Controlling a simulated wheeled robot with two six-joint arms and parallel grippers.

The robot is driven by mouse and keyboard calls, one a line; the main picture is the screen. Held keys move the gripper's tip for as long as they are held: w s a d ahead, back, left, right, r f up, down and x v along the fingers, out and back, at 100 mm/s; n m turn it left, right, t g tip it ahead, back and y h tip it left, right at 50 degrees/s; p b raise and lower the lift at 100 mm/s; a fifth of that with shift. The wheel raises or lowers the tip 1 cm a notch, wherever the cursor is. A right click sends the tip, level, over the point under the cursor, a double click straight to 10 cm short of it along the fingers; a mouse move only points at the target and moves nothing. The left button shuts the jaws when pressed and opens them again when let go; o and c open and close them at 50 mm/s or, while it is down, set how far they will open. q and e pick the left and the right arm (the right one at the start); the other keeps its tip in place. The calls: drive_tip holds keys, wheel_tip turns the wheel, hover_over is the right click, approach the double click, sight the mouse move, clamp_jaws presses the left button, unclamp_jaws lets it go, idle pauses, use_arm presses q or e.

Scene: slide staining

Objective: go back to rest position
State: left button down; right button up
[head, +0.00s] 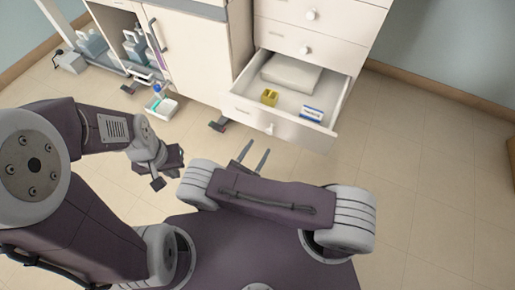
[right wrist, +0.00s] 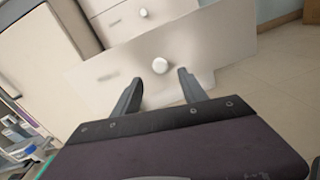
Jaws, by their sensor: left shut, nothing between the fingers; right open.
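My left gripper (head: 168,172) is shut and empty, held over the floor at the left in the head view. My right gripper (head: 254,157) is open and empty, in front of the cabinet and short of the open drawer. In the right wrist view the right gripper's two fingers (right wrist: 158,92) are spread apart. The drawer front (right wrist: 102,85) with its round white knob (right wrist: 160,65) shows beyond them, with nothing between the fingers.
The open drawer (head: 240,105) holds a pale packet (head: 290,74), a yellow item (head: 269,97) and a blue-white box (head: 312,114). A low shelf at the left carries bottles (head: 136,48). A small white tray (head: 160,106) juts out below.

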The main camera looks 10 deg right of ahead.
drive_tip(key=shift+s+a, duration=0.1)
drive_tip(key=shift+s, duration=0.05)
idle(0.3)
